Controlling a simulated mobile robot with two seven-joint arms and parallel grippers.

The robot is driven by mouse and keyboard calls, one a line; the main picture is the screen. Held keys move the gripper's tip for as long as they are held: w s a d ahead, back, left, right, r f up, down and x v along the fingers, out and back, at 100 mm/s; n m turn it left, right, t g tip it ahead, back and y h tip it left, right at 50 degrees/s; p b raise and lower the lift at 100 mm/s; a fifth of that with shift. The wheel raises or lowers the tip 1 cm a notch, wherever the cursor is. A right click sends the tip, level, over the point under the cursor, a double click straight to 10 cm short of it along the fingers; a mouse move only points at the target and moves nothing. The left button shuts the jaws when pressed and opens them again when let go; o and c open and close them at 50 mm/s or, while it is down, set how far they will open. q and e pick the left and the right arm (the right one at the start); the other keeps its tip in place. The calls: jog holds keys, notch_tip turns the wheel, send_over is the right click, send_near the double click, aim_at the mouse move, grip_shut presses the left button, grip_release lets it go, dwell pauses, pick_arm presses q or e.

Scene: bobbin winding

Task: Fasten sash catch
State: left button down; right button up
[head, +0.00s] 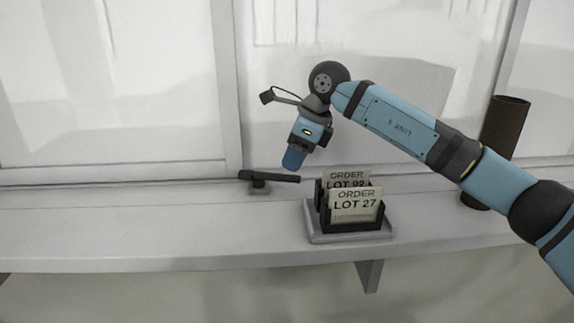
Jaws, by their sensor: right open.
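The sash catch (270,177) is a dark lever on a small grey base, at the foot of the window on the sill, left of centre. Its lever lies roughly level, with the longer end pointing right. My right gripper (293,160) comes in from the right and points down, just above the right end of the lever. A small gap seems to separate them, though I cannot tell for certain if they touch. The gripper is open; its fingers overlap in this view. My left gripper is not in view.
A tall brown cylinder (507,125) stands at the right, partly behind my arm. The left sill (120,225) is clear.

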aim_at(285, 175)
jog(key=shift+p+x, duration=0.3)
jog(key=shift+x, duration=1.75)
grip_shut()
